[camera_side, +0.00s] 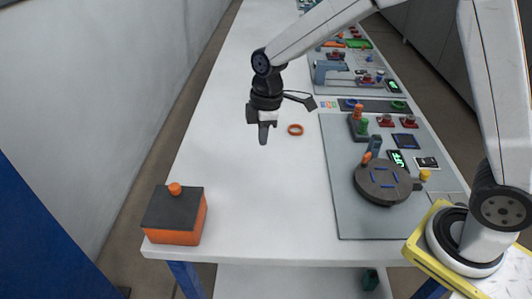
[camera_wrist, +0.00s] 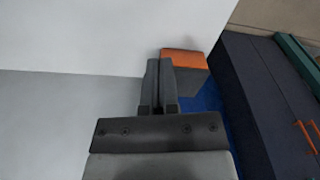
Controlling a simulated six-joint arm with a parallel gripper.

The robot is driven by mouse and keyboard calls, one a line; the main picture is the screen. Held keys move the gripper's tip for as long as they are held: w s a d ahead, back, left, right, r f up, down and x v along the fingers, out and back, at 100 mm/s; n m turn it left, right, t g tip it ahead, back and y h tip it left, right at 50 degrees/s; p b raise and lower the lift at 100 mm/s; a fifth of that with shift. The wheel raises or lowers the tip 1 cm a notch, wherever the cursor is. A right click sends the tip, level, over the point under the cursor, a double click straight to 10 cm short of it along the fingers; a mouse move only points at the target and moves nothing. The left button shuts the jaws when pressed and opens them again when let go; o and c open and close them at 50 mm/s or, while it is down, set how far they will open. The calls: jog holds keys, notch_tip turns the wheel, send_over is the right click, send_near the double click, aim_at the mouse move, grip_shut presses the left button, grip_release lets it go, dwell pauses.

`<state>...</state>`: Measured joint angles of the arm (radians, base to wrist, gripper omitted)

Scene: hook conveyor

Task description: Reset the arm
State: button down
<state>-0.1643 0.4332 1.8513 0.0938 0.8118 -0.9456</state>
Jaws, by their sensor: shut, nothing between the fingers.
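My gripper (camera_side: 263,137) hangs pointing down above the white table (camera_side: 225,150), near its middle. Its two fingers are together and hold nothing. In the wrist view my gripper (camera_wrist: 160,68) also shows with its fingers side by side and touching. A small orange ring (camera_side: 295,129) is on the table just right of the gripper, apart from it.
An orange box with a dark top and orange knob (camera_side: 174,215) sits at the front left corner. A grey board (camera_side: 345,190) with a dark round turntable (camera_side: 387,181) and several small parts lies on the right.

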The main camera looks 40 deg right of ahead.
jog(key=s+d+f+m+t, duration=0.1)
jog(key=s+d+m, duration=0.3)
jog(key=s+m, duration=0.2)
jog(key=s+d+f+m+t+h, duration=0.1)
jog(key=s+d+m, duration=0.3)
jog(key=s, duration=0.5)
jog(key=shift+s+d+f+m, duration=0.15)
jog(key=shift+s+d+m, duration=0.15)
jog(key=shift+m, duration=0.7)
